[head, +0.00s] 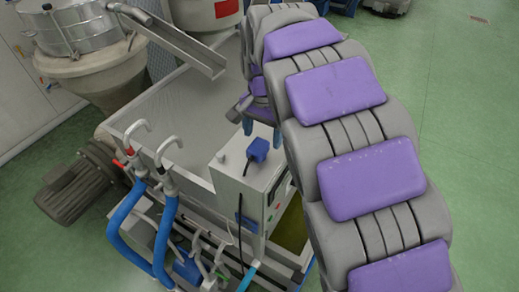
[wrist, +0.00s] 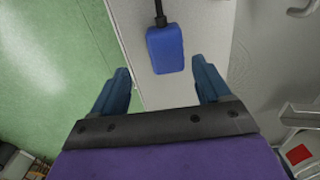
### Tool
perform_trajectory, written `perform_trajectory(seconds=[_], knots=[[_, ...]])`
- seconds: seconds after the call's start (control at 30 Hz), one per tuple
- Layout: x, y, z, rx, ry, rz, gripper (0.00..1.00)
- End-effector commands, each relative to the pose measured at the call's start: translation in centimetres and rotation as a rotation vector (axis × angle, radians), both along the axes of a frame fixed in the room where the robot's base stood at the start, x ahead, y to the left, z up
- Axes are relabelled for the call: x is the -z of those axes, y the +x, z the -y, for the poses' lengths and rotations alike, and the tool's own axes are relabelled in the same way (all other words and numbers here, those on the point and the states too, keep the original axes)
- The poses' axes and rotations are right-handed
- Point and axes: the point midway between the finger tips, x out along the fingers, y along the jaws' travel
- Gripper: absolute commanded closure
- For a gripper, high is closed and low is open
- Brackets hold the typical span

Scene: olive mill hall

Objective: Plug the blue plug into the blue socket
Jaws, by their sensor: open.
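The blue plug (head: 258,150) lies on top of a light grey control box (head: 228,178). A black cord runs from it down the box's front. In the wrist view the blue plug (wrist: 165,50) lies just ahead of and between my fingers, its cord leading away at the top. My gripper (head: 262,131) has two blue fingers and is above the box, close to the plug. In the wrist view my gripper (wrist: 160,68) is open, with nothing between the fingers. I cannot make out the blue socket for certain; a dark blue patch (head: 246,222) shows low on the box's front.
A grey steel tank (head: 165,110) with curved taps and blue hoses (head: 165,235) stands left of the box. A metal chute (head: 180,40) and a motor (head: 80,190) are farther left. Green floor (head: 465,110) is open to the right.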

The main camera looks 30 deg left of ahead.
Motion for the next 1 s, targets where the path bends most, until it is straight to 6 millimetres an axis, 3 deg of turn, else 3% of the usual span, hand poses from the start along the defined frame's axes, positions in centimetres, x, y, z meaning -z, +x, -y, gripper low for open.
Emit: perform_trajectory(seconds=[0.23,0.6,0.93,1.0], knots=[[1.0,-0.2,-0.8,0.000,-0.008,-0.003,0.23],[5.1,-0.5,-0.2,-0.002,-0.003,-0.002,0.23],[5.3,-0.4,-0.4,-0.001,-0.002,0.001,0.23],[5.3,-0.4,-0.6,-0.001,-0.004,0.001,0.28]])
